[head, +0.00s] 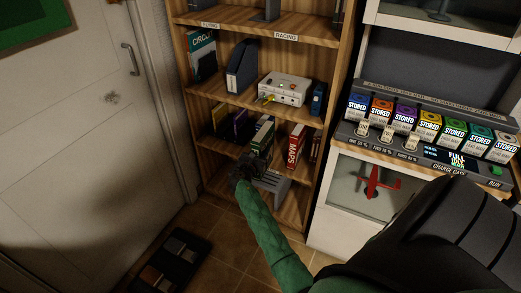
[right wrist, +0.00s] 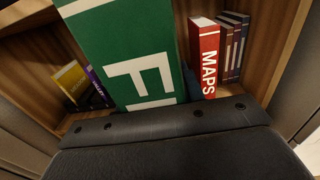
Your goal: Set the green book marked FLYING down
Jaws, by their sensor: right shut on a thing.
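The green book marked FLYING (head: 262,136) is at the lower bookcase shelf in the head view, upright and slightly tilted. In the right wrist view the green book (right wrist: 132,50) is large and close, with only the first white letters of its title showing. My right gripper (head: 246,168) is shut on the book at its near, lower end; the fingertips are hard to make out. I cannot tell whether the book touches the shelf board. My left gripper is not in view.
A red MAPS book (head: 295,146) stands right of the green book, with darker books beyond it. Yellow and purple books (right wrist: 72,84) stand to its left. A grey slotted rack (head: 270,182) sits below. A white box (head: 285,88) is on the shelf above.

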